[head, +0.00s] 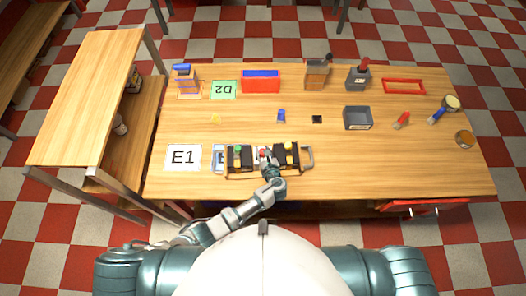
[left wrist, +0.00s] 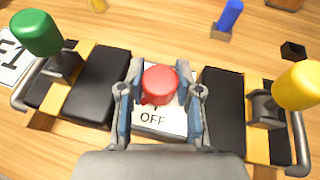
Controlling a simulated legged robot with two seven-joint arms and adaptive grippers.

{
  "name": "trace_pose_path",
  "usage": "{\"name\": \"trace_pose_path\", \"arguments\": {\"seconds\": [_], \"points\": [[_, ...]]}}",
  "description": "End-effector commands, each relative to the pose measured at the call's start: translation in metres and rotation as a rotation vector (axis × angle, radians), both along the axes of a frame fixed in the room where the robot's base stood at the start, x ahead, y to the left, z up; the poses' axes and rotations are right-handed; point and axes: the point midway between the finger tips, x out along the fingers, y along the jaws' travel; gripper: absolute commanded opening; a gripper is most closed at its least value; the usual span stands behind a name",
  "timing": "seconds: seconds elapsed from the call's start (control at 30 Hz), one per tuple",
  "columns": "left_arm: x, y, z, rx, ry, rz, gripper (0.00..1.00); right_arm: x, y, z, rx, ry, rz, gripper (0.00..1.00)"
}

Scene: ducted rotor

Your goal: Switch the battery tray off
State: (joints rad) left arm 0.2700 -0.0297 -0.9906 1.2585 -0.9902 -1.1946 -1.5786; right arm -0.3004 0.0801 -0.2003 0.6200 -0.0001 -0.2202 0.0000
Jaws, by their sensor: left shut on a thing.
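The battery tray (head: 309,158) lies near the front edge of the table, with black blocks in an orange-yellow frame and a grey handle at each end. A red knob (left wrist: 160,84) stands on the white plate (left wrist: 178,124) at its middle, and the word OFF shows on the plate. My left gripper (left wrist: 160,92) is shut on the red knob, one finger on each side of it. In the head view the left gripper (head: 267,158) reaches down over the tray's middle. The knob's lower part is partly hidden. My right gripper is not in view.
A green knob (left wrist: 36,33) and a yellow knob (left wrist: 299,86) stand on either side of the red one. Card E1 (head: 183,157) lies left of the tray. A grey bin (head: 358,118), a blue piece (head: 281,116) and a red bin (head: 261,86) stand farther back. The table's front right is clear.

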Motion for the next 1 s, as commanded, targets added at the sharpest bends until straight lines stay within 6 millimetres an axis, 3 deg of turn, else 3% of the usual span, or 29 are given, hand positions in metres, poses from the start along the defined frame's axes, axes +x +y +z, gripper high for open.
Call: {"name": "trace_pose_path", "arguments": {"seconds": [0.5,1.0], "points": [[0.000,-0.002,-0.001,-0.003,0.001,0.333,0.00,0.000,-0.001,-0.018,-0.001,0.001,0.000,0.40],[0.000,-0.001,-0.001,-0.002,0.000,0.395,0.00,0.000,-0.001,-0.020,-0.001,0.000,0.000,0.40]]}}
